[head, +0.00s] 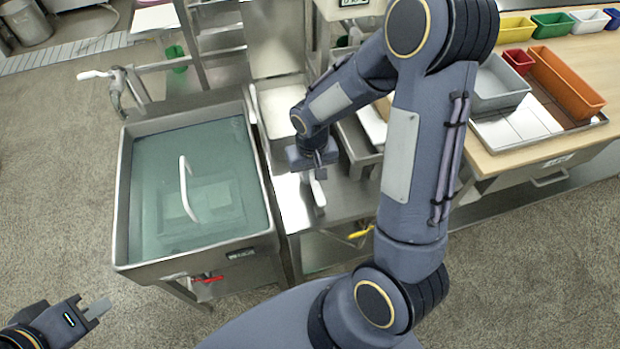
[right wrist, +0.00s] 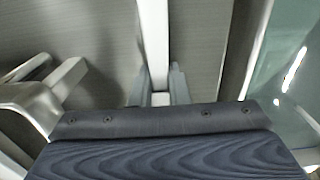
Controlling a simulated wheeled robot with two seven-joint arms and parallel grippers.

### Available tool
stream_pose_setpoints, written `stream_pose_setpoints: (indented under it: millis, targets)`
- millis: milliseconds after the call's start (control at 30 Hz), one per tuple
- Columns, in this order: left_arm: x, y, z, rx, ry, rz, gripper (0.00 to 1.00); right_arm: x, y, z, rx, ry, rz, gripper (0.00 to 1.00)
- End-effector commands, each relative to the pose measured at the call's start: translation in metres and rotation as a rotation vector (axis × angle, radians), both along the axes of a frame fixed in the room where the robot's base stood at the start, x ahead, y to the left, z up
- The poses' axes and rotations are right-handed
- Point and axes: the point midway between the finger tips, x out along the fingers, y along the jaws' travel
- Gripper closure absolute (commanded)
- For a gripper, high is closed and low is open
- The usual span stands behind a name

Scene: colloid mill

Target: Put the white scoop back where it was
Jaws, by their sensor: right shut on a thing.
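The white scoop (head: 318,192) is in my right gripper (head: 317,170), above the steel counter (head: 345,200) to the right of the sink. In the right wrist view, the right gripper (right wrist: 160,98) is shut on a pale, narrow part (right wrist: 153,45) of the scoop, which extends away from the fingers. The rest of the scoop is hard to make out. My left gripper (head: 95,309) is low at the left of the head view, over the floor and away from the scoop. Its finger gap is unclear.
A steel sink (head: 122,200) with teal liquid and a curved white bar (head: 185,188) stands left of the counter. At right, a wooden table (head: 495,150) carries a grey bin (head: 497,88), an orange bin (head: 567,85) and several small coloured bins. Floor is open at left.

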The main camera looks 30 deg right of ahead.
Motion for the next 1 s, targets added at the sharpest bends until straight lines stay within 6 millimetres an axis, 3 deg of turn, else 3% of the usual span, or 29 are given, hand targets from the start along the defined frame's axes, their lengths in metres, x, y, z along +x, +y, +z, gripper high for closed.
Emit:
stream_pose_setpoints:
  millis: [200,400,833,867,1000]
  targets:
    - [0.0,0.0,0.0,0.0,0.0,0.0,1.0,0.012,-0.003,-0.017,0.0,0.001,0.0,1.0]
    - [0.0,0.0,-0.002,0.0,0.0,0.0,1.0,0.011,-0.003,-0.042,-0.001,0.001,-0.001,1.0]
    - [0.0,0.0,-0.008,0.0,0.0,0.0,1.0,0.011,-0.002,-0.049,0.0,-0.001,0.0,1.0]
    - [0.0,0.0,-0.006,0.0,0.0,0.0,1.0,0.011,-0.002,-0.047,0.0,-0.001,0.0,0.81]
    - [0.0,0.0,-0.005,0.0,0.0,0.0,1.0,0.011,-0.002,-0.046,0.0,-0.001,0.0,0.63]
